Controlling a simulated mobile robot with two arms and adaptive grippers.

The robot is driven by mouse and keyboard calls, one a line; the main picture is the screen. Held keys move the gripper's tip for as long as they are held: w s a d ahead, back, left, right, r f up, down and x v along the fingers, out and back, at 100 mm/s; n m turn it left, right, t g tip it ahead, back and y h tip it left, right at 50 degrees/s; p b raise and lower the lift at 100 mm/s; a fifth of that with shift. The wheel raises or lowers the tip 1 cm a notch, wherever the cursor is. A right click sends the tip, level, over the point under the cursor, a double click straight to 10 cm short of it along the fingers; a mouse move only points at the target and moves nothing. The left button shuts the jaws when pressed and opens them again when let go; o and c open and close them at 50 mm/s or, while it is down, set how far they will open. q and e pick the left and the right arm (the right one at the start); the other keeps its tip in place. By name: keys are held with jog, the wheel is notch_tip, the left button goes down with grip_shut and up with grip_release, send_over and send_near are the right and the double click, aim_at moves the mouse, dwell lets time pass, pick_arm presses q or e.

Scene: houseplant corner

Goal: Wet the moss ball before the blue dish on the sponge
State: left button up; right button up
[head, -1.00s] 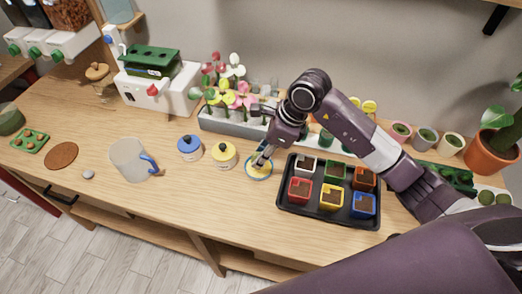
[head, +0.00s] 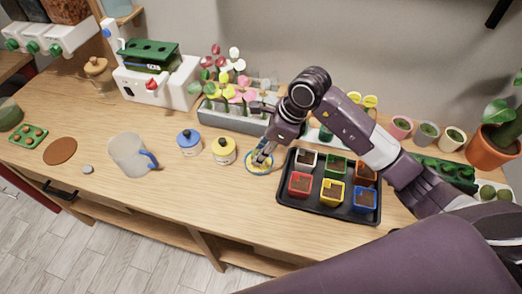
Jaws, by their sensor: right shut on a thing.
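A small blue-rimmed dish (head: 249,169) with a yellow sponge-like filling stands on the bench, left of the black pot tray. My right gripper (head: 262,157) points down at this dish and hides part of it. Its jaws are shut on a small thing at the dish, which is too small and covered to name. Round green balls that look like moss (head: 488,191) sit at the far right behind the tray. I cannot tell which ball the task means. My left gripper is not in view.
The black tray (head: 328,209) holds several coloured pots just right of my right gripper. A clear jug (head: 128,155) is further left. The front bench between jug and tray is clear.

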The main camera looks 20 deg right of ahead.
jog(key=shift+f+b, duration=0.45)
jog(key=shift+f, duration=0.05)
dwell(1.8)
jog(key=shift+r+p, duration=1.8)
jog(key=shift+r, duration=1.7)
